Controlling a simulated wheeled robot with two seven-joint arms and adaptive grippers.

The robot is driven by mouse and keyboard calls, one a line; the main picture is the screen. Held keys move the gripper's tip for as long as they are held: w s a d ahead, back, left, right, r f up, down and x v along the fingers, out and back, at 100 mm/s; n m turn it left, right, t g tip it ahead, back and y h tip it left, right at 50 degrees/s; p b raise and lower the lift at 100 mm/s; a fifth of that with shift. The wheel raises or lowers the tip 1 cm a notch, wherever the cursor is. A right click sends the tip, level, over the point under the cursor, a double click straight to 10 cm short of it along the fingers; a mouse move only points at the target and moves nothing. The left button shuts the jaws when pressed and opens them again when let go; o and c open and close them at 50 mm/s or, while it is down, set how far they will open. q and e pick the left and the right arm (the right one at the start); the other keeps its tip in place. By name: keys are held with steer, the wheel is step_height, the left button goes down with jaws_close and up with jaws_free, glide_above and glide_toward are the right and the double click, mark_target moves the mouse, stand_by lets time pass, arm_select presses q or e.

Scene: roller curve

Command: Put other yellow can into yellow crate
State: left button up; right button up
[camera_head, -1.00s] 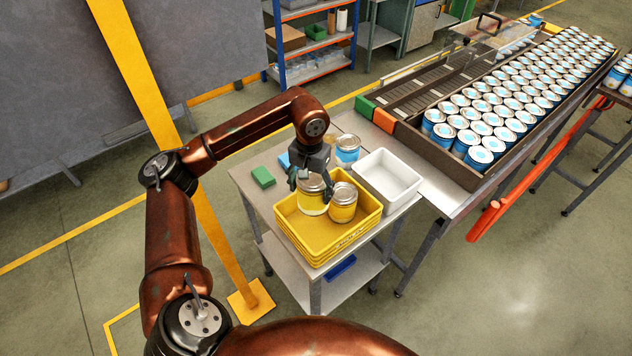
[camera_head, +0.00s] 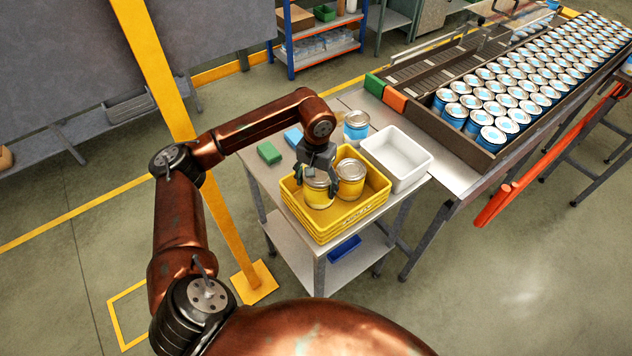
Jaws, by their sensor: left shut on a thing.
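My left gripper (camera_head: 319,184) reaches down from above into the yellow crate (camera_head: 338,224) on the small cart. It is shut on a yellow can (camera_head: 319,192) with a silver lid, which sits low inside the crate at its left. Whether this can touches the crate floor I cannot tell. A second yellow can (camera_head: 350,180) stands upright in the crate, close beside it on the right. My right gripper does not show.
A white tray (camera_head: 423,169) stands right of the crate, and a blue-labelled can (camera_head: 356,125) stands behind. A green block (camera_head: 269,152) and a blue block (camera_head: 293,138) lie at the cart's back left. The conveyor at right holds many blue cans.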

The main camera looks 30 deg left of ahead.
arm_select(q)
step_height(320, 180, down, 5)
steer(key=b, duration=0.4)
steer(key=shift+f, duration=0.1)
steer(key=shift+f+b, duration=0.45)
steer(key=shift+f, duration=0.2)
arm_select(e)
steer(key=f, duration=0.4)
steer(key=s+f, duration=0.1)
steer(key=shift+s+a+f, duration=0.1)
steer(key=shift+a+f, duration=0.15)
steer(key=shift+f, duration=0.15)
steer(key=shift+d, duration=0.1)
arm_select(q)
steer(key=o, duration=1.4)
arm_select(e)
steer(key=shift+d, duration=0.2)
arm_select(q)
steer(key=shift+o, duration=0.2)
